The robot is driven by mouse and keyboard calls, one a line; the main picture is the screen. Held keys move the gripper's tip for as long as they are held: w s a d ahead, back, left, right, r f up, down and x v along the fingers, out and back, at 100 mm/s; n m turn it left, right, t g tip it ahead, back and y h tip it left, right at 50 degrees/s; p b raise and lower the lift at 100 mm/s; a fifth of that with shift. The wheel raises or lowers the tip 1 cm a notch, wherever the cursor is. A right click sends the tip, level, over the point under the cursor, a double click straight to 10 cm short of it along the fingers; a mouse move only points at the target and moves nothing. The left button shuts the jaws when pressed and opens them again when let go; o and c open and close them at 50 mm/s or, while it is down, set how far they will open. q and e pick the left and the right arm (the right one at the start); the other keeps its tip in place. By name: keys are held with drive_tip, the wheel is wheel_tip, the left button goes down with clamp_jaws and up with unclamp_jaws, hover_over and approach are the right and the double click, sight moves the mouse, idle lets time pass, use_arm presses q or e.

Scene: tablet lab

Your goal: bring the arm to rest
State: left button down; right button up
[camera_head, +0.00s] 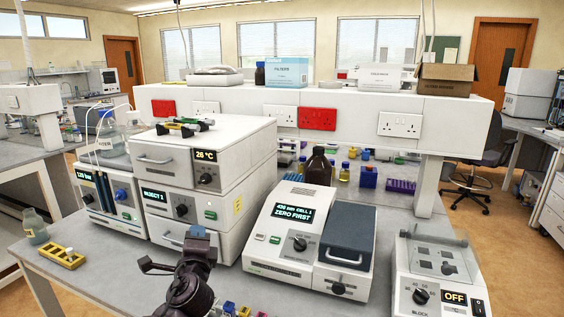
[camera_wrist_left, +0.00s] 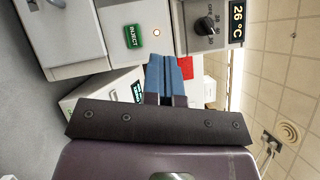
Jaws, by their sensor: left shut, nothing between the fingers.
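My left gripper (camera_head: 198,233) is in the lower middle of the head view, in front of the white instrument stack (camera_head: 210,160). Its blue fingers also show in the left wrist view (camera_wrist_left: 168,77), closed together with nothing between them. In that view they point toward the instrument fronts, which appear turned sideways. Whether the fingertips touch the stack cannot be told for sure, but no contact shows. My right gripper is not in either view.
The photometer (camera_head: 270,225) reading "ZERO FIRST" stands right of my gripper, with a block heater (camera_head: 435,285) showing "OFF" farther right. Coloured small items (camera_head: 230,308) lie near the front edge.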

use_arm(q)
drive_tip(key=s+f+n+g+h, duration=0.1)
drive_tip(key=s+f+n, duration=0.3)
drive_tip(key=s+a+f+n+g+h, duration=0.1)
drive_tip(key=s+f+n+h, duration=0.1)
drive_tip(key=s+f+n, duration=0.1)
drive_tip(key=s+f+n+g+h, duration=0.1)
drive_tip(key=s+f+n+h, duration=0.1)
drive_tip(key=s+f+n, duration=0.2)
drive_tip(key=shift+s+a+f+n, duration=0.1)
drive_tip(key=shift+s+f+n, duration=0.15)
drive_tip(key=shift+f, duration=0.4)
drive_tip(key=shift+s+a+f+n, duration=0.1)
drive_tip(key=shift+f+n, duration=0.15)
drive_tip(key=shift+f, duration=0.4)
drive_tip(key=s+a+f+n+g, duration=0.2)
drive_tip(key=s+f, duration=0.5)
drive_tip(key=s, duration=0.4)
drive_tip(key=s+a+f+n+g+y, duration=0.1)
drive_tip(key=s+a+f+n, duration=0.3)
drive_tip(key=s+f, duration=0.4)
drive_tip(key=s+g, duration=0.1)
drive_tip(key=s, duration=0.2)
drive_tip(key=shift+s+g, duration=0.3)
drive_tip(key=shift+s, duration=0.05)
drive_tip(key=shift+f, duration=0.1)
